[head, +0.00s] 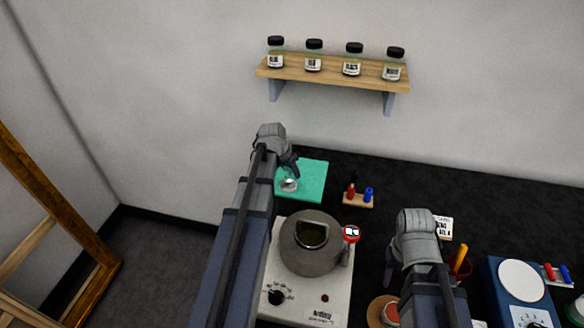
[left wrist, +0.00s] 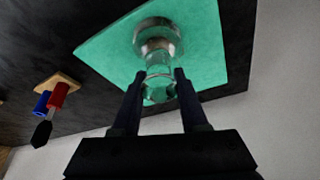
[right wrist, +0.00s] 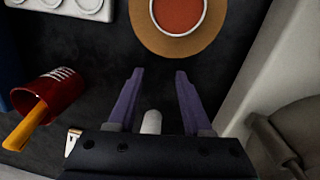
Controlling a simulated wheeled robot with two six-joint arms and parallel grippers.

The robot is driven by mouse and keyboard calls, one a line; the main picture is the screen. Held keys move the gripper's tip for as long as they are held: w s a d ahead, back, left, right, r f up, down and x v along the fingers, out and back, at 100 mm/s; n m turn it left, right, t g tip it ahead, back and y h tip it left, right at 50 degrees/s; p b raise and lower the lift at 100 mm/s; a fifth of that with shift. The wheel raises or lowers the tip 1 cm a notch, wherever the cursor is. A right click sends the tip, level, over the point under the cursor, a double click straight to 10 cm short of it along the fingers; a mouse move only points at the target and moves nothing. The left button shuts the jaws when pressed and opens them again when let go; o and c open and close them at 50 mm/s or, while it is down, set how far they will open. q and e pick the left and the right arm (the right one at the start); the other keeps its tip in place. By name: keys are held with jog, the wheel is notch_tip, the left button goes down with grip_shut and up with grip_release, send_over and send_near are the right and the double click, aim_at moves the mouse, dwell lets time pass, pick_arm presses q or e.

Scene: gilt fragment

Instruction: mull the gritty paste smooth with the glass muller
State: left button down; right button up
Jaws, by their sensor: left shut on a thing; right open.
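A clear glass muller (head: 289,185) stands on a green slab (head: 314,178) at the back of the dark worktop. In the left wrist view, the muller (left wrist: 158,47) has its broad round base against the slab (left wrist: 112,50). My left gripper (left wrist: 160,76) is shut on the muller's narrower handle. I cannot tell the paste apart from the glass base in these views. My right gripper (right wrist: 158,73) is open and empty, over bare dark worktop at the right, well away from the slab.
A hotplate (head: 280,272) with a grey pot (head: 312,255) stands in front of the slab. A small wooden stand (head: 357,200) holds red and blue pieces. A red bowl (right wrist: 180,14) on a cork disc and a red cup (right wrist: 48,93) lie near my right gripper.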

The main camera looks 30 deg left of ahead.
pick_arm(q)
jog(key=shift+r, duration=0.1)
pick_arm(e)
jog(key=shift+r, duration=0.1)
pick_arm(q)
jog(key=shift+w+a, duration=0.1)
jog(key=shift+w, duration=0.05)
jog(key=shift+w+a, duration=0.2)
jog(key=shift+w, duration=0.65)
jog(key=shift+w+a, duration=0.15)
jog(key=shift+w, duration=0.65)
jog(key=shift+w+a, duration=0.25)
jog(key=shift+w, duration=0.7)
jog(key=shift+w+a, duration=0.25)
jog(key=shift+w, duration=0.7)
notch_tip(320, 180, up, 6)
jog(key=p, duration=0.6)
pick_arm(e)
notch_tip(320, 180, up, 6)
jog(key=shift+f, duration=0.1)
